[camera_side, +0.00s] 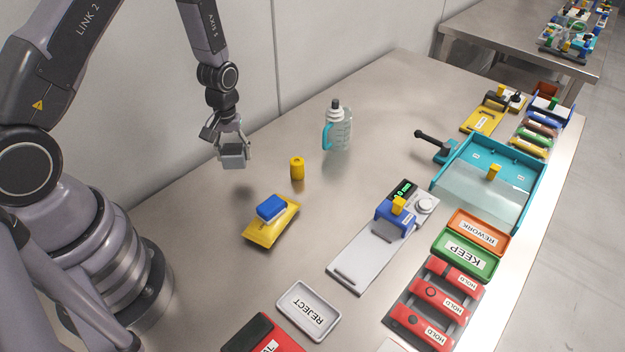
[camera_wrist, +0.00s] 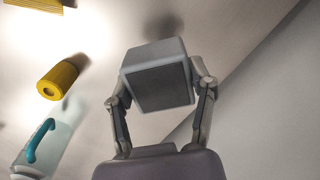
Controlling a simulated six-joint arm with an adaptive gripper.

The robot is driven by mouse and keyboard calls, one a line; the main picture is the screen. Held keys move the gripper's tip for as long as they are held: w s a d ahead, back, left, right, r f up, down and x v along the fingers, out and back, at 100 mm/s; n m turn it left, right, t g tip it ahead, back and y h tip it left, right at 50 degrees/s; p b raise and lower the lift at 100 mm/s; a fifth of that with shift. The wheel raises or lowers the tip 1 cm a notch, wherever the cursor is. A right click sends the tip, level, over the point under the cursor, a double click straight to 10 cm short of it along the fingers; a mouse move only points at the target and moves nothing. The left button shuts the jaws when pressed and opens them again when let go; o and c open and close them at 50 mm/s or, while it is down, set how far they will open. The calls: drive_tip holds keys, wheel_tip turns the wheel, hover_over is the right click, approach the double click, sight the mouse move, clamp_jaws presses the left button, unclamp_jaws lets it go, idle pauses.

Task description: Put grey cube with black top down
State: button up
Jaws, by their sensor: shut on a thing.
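The grey cube (camera_side: 235,155) is in my gripper (camera_side: 232,142) in the side view, held above the bare table left of the yellow cylinder. In the wrist view the cube (camera_wrist: 157,75) sits between the two fingers of my gripper (camera_wrist: 160,92), with a dark square face toward the camera. My gripper is shut on the cube. The cube looks slightly tilted in the side view. A gap to the table seems to show below it, but its height is hard to tell.
A yellow cylinder (camera_side: 297,168) stands right of the cube, with a clear bottle (camera_side: 341,130) behind.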

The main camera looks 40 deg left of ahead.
sight(239, 178)
drive_tip(key=shift+f, duration=2.45)
drive_tip(key=shift+f, duration=0.15)
drive_tip(key=o, duration=1.2)
drive_tip(key=shift+c, duration=0.2)
drive_tip(key=r, duration=1.4)
drive_tip(key=shift+w+d+r, duration=0.1)
drive_tip(key=shift+d, duration=0.1)
wheel_tip(239, 178, up, 12)
drive_tip(key=s+d+m+t, duration=0.2)
drive_tip(key=s+m, duration=0.1)
drive_tip(key=s+d+r+m+t, duration=0.1)
drive_tip(key=s+d+r+m, duration=0.1)
drive_tip(key=s+r, duration=0.5)
drive_tip(key=s+d+r+m+t, duration=0.2)
drive_tip(key=s+r+m, duration=0.2)
drive_tip(key=s+r, duration=0.3)
drive_tip(key=s, duration=0.3)
drive_tip(key=shift+t, duration=0.3)
